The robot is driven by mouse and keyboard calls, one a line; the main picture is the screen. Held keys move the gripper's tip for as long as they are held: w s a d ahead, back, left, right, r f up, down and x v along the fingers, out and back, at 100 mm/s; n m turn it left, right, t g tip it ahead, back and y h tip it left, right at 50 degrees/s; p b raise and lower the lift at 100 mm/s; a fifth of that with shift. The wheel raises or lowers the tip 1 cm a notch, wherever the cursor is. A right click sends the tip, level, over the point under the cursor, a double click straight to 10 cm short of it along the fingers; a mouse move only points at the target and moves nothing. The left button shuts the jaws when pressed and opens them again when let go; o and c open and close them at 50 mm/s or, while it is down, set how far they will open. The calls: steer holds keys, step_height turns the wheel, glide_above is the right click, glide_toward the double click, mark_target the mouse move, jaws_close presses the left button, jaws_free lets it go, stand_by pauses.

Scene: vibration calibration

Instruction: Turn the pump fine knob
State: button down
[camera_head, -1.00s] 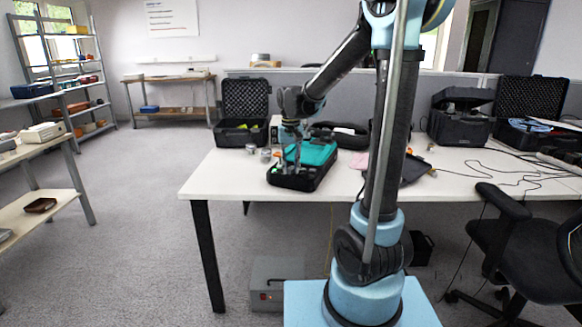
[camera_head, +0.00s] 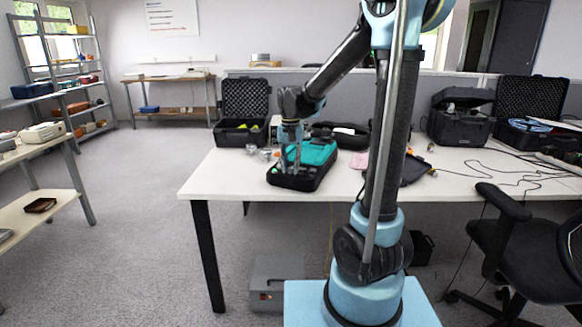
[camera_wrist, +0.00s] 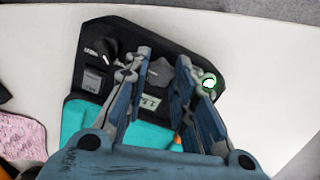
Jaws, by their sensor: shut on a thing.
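A black case (camera_head: 292,184) lies on the white table, with a teal part (camera_head: 318,153) on its far side. My gripper (camera_head: 290,167) points down over the near part of the case. In the wrist view, a grey knob-like part (camera_wrist: 160,72) sits between the fingers of my gripper, which is shut on it. Its exact contact with the fingertips is hard to see. A white round spot (camera_wrist: 209,83) shows beside the right finger.
An open black case (camera_head: 243,130) stands behind on the left, with small metal parts (camera_head: 264,155) in front of it. A dark case (camera_head: 460,118) and cables are at the right. The table's front left is clear. A chair (camera_head: 520,240) stands at the right.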

mark_target(291, 168)
steer(key=c, duration=1.3)
jaws_free()
step_height(291, 168, up, 12)
steer(key=shift+w, duration=0.1)
steer(key=s+d+f+n+t, duration=0.1)
steer(key=s+d+f, duration=0.2)
steer(key=s+d, duration=0.35)
steer(key=s+d+f, duration=0.3)
steer(key=s+d, duration=0.2)
steer(key=s, duration=0.2)
steer(key=shift+n+t, duration=0.6)
steer(key=shift+n, duration=0.2)
steer(key=shift+s+d+f, duration=1)
steer(key=shift+s+f, duration=1.05)
steer(key=shift+s, duration=0.1)
steer(key=shift+s+d+f, duration=1.05)
steer(key=shift+s+f, duration=1.05)
steer(key=shift+s, duration=0.05)
steer(key=shift+s+d+f, duration=1)
steer(key=shift+s+f, duration=1.05)
steer(key=shift+s, duration=0.1)
